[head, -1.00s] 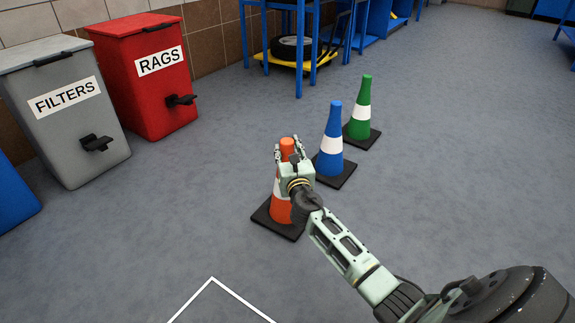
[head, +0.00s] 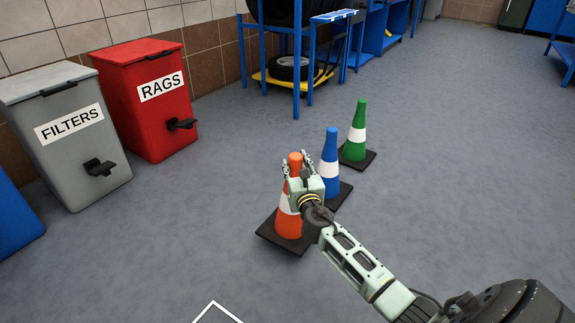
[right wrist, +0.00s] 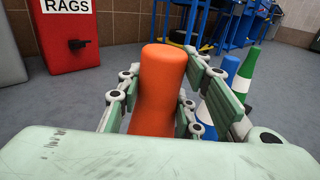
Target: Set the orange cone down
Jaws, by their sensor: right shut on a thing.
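The orange cone (head: 289,222) has a white band and a square black base. It stands upright in the middle of the head view; I cannot tell whether its base touches the floor. My right gripper (head: 297,168) is shut around its upper part, one finger on each side. In the right wrist view the orange top (right wrist: 158,85) sits between the fingers, and the cone's lower part is hidden. A white outline (head: 213,303) on the floor shows only its corner at the bottom edge. My left gripper is not in view.
A blue cone (head: 329,172) stands close behind the orange one, with a green cone (head: 356,138) beyond. A grey FILTERS bin (head: 65,150) and red RAGS bin (head: 150,115) stand at left. Blue racks (head: 297,75) are at the back. The floor on the right is open.

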